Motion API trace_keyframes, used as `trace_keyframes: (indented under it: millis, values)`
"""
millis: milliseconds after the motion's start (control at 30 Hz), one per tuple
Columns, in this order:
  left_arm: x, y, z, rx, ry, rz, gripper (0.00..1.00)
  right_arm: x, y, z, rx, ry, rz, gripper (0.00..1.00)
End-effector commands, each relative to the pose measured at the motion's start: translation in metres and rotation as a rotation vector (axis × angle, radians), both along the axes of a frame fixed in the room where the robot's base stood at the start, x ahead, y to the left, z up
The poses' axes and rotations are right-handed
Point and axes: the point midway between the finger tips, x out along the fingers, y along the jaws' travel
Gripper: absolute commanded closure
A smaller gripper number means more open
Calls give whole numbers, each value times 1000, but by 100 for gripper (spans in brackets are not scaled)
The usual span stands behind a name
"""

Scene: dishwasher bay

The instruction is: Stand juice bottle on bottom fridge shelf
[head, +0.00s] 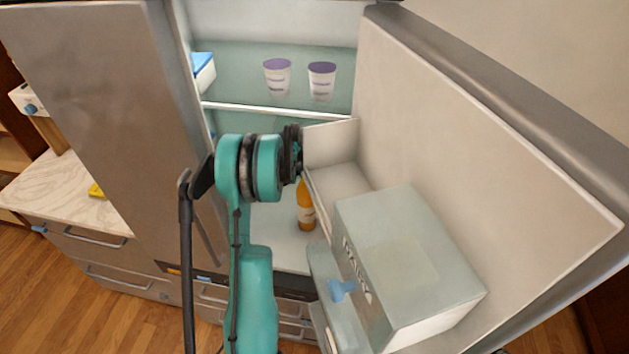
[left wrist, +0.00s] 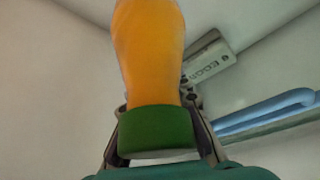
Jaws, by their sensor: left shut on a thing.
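The juice bottle (head: 306,211) is orange with a pale label and is upright over the pale bottom fridge shelf (head: 272,238). I cannot tell whether its base touches the shelf. My left gripper (head: 298,160) is above the bottle and hides its top in the head view. In the left wrist view, the left gripper (left wrist: 158,118) is shut on the bottle (left wrist: 150,55) around its green cap. My right gripper is in neither view.
The fridge door (head: 470,150) stands open at the right, with a dairy bin (head: 410,265) jutting out. Two purple-lidded cups (head: 277,78) (head: 321,80) and a blue-lidded box (head: 203,72) are on the upper shelf. An egg box (left wrist: 208,62) shows in the wrist view.

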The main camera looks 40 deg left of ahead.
Motion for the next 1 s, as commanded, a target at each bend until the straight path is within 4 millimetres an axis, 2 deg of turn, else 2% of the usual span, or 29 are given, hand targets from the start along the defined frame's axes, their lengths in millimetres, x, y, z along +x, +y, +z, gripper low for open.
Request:
trace_keyframes:
  millis: [67,100,167,467,667,833,1000]
  values:
    - [0,0,-3,0,-1,0,100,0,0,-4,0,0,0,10]
    - [0,0,-3,0,0,0,74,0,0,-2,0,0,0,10]
    - [0,0,-2,0,0,0,60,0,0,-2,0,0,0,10]
    - [0,0,-1,0,0,0,60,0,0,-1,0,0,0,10]
    - [-7,1,17,0,0,1,60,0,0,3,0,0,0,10]
    - [-26,5,51,0,0,3,60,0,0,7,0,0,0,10]
    - [-73,12,46,0,0,5,60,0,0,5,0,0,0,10]
